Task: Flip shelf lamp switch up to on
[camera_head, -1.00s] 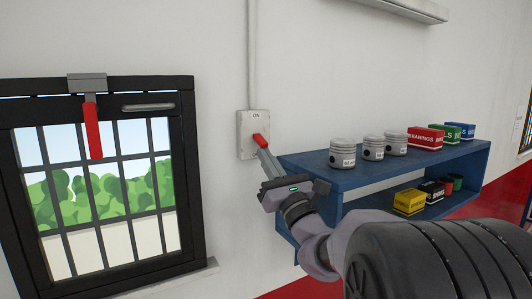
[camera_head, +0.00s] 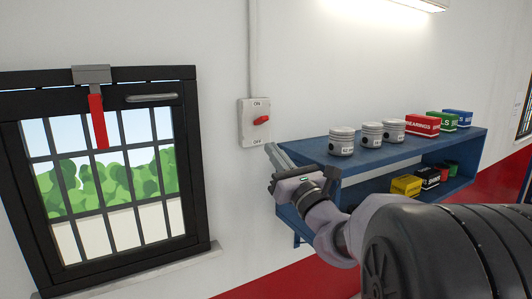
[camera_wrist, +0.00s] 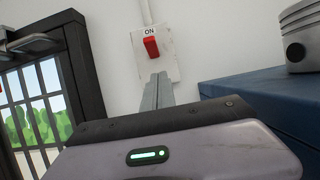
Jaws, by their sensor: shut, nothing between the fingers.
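The lamp switch is a pale wall plate (camera_head: 245,125) marked ON at the top and OFF at the bottom. Its red lever (camera_head: 261,120) sticks out from the plate's middle, and in the wrist view the lever (camera_wrist: 151,46) sits just below the ON mark. The shelf lamp (camera_head: 420,4) is lit at the top right. My gripper (camera_head: 273,150) is shut and empty. Its tips are just below and right of the plate, apart from the lever. The tips also show below the lever in the wrist view (camera_wrist: 158,80).
A blue shelf (camera_head: 400,153) is right of the switch, close to my gripper. Pistons (camera_head: 342,142) and coloured boxes (camera_head: 423,123) stand on it. A barred window (camera_head: 110,180) with a red handle (camera_head: 98,122) is at the left. The wall between window and switch is clear.

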